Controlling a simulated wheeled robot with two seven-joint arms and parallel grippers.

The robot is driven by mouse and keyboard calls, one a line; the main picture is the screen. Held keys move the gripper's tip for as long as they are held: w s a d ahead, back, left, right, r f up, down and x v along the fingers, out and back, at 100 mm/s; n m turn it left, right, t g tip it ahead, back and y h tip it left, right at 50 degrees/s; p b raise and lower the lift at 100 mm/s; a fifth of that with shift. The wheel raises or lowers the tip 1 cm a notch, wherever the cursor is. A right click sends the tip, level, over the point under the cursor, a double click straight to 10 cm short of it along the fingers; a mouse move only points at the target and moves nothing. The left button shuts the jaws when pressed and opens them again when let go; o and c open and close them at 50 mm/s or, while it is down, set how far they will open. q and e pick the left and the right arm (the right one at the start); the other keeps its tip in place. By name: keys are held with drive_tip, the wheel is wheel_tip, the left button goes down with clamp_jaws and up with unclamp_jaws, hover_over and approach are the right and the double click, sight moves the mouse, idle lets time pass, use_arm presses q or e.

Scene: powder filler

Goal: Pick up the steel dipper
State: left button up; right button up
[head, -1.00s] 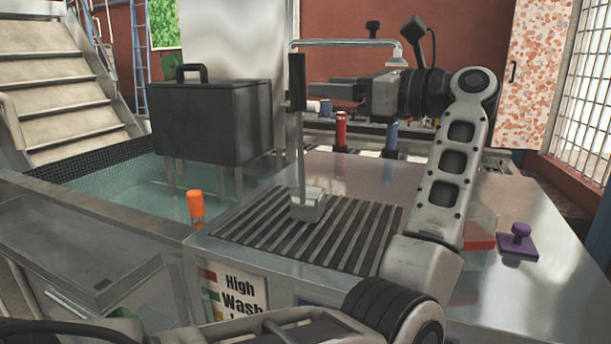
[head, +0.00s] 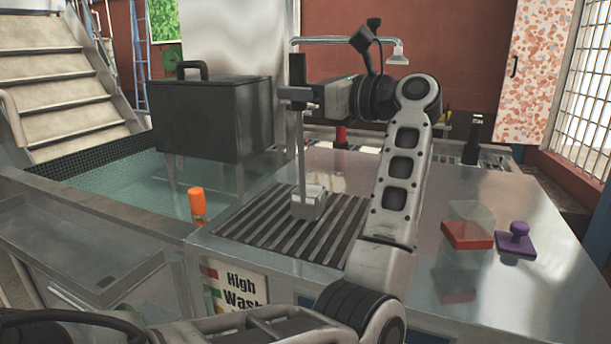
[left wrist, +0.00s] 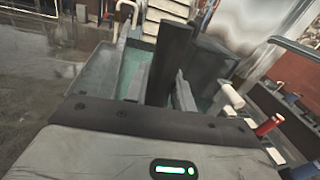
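The steel dipper (head: 308,204) stands upright on the slatted drain grate, its boxy cup at the bottom and a thin rod rising to a dark grip. My left gripper (head: 301,95) is at the dark grip near the top of the rod, reaching in from the right. In the left wrist view the dark grip (left wrist: 170,62) stands between the fingers of my left gripper (left wrist: 160,92). The fingers look open around it, with a narrow gap on the right side. Contact cannot be made out. My right gripper is in neither view.
The slatted grate (head: 262,232) lies on a steel counter (head: 480,290). A dark lidded box (head: 212,120) stands over the water basin at left, near an orange cylinder (head: 197,203).

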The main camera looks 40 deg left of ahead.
use_arm(q)
drive_tip(key=shift+c, duration=0.8)
drive_tip(key=shift+r, duration=0.2)
